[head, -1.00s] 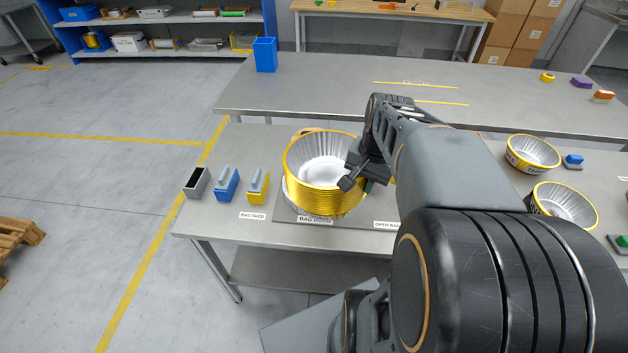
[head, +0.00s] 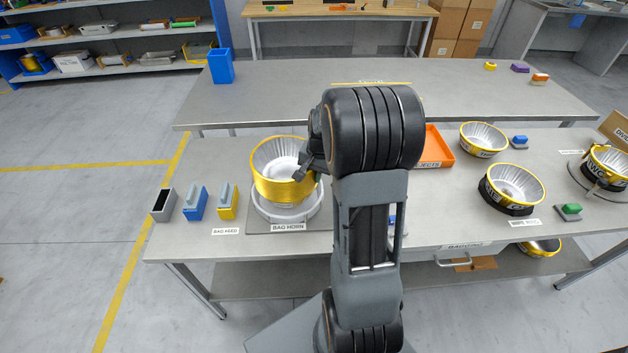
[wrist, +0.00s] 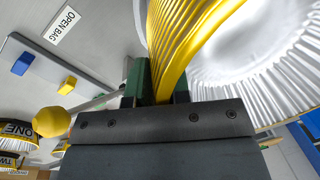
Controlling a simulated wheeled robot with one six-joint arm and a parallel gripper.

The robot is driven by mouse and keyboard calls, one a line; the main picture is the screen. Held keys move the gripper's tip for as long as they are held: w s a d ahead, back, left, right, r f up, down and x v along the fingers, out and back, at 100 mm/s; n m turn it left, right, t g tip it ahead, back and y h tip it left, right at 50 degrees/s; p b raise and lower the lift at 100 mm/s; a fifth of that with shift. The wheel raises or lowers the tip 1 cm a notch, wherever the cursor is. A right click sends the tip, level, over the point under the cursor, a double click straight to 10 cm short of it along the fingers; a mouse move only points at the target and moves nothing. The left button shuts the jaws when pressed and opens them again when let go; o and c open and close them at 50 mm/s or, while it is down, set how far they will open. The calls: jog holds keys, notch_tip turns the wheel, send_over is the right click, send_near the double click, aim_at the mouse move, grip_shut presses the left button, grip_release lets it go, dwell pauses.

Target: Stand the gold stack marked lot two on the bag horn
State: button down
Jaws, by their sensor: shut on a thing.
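The gold stack (head: 285,187) is a nest of gold-rimmed, silver-lined fluted cups, upright and open at the top. It is over the bag horn (head: 287,218), a pale round fixture on a grey plate, whose ring shows around and below it; I cannot tell whether it rests there. My gripper (head: 305,170) is shut on the stack's right wall. In the wrist view, the green-padded fingers (wrist: 158,82) pinch the gold rim (wrist: 180,40). No lot mark is readable on the held stack.
Right of my arm are an orange tray (head: 436,146) and other gold cup stacks (head: 513,185). A yellow knob (wrist: 52,122) shows close to the gripper.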

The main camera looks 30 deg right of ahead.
jog(key=shift+w+d+f, duration=0.15)
jog(key=shift+w+f, duration=0.25)
jog(key=shift+f, duration=1.7)
jog(key=c, duration=1.1)
grip_release()
